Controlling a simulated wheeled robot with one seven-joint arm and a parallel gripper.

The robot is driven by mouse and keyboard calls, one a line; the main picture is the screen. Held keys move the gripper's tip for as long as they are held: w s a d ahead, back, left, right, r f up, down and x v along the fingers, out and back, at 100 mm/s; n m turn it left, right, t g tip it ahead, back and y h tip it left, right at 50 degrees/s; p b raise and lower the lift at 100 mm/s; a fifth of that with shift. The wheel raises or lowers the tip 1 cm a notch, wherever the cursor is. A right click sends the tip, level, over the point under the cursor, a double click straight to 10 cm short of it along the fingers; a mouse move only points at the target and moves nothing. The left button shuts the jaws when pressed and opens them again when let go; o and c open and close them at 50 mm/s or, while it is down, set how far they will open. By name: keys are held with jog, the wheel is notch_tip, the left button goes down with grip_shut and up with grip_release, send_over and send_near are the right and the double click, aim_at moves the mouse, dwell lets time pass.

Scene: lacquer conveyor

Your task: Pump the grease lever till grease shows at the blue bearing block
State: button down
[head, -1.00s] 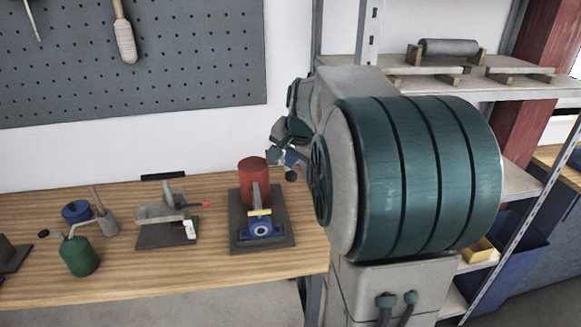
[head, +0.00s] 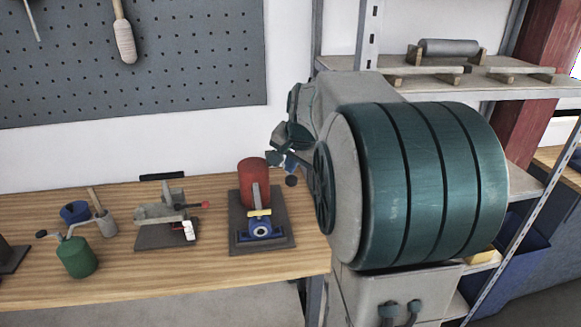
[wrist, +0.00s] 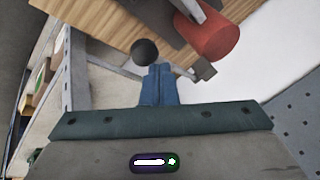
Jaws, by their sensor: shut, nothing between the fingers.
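The blue bearing block (head: 260,229) sits on a dark base plate (head: 240,240) on the wooden bench. A yellow strip lies across its top; I cannot tell whether any of it is grease. A red cylinder (head: 252,178) stands behind it; it also shows in the wrist view (wrist: 213,40). The lever's dark ball knob (head: 291,181) is to the right of the cylinder, and shows in the wrist view (wrist: 145,52). My gripper (wrist: 158,67) has its blue fingers together and empty, close to the knob; contact is unclear. In the head view my gripper (head: 290,159) is just above the knob.
A green oil can (head: 77,258), a blue-topped pot (head: 75,212) and a small clamp-like device (head: 165,215) with a red tip stand left on the bench. My arm hides the bench's right end. Shelves (head: 490,88) rise at right; a pegboard (head: 150,60) hangs behind.

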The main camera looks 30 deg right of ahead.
aim_at(292, 178)
jog(key=shift+s+a+f+b, duration=0.1)
jog(key=shift+s+f+b, duration=0.2)
jog(key=shift+f+b, duration=0.55)
jog(key=shift+s+a+f+b, duration=0.1)
jog(key=shift+s+f+b, duration=0.15)
jog(key=shift+f+b, duration=0.55)
dwell(1.3)
jog(key=shift+p, duration=0.3)
dwell(0.3)
jog(key=shift+w+d+r+p, duration=0.1)
jog(key=shift+w+r+p, duration=0.25)
jog(key=shift+r+p, duration=0.65)
jog(key=shift+w+d+r+p, duration=0.15)
jog(key=shift+w+r+p, duration=0.25)
jog(key=shift+r+p, duration=0.65)
jog(key=shift+w+d+r+p, duration=0.1)
jog(key=shift+w+r+p, duration=0.25)
jog(key=shift+r+p, duration=0.65)
jog(key=shift+r, duration=0.4)
jog(key=r+p, duration=0.1)
jog(key=w+r+p, duration=0.1)
jog(key=r, duration=0.1)
jog(key=r+p, duration=0.1)
jog(key=shift+w+d+r, duration=0.25)
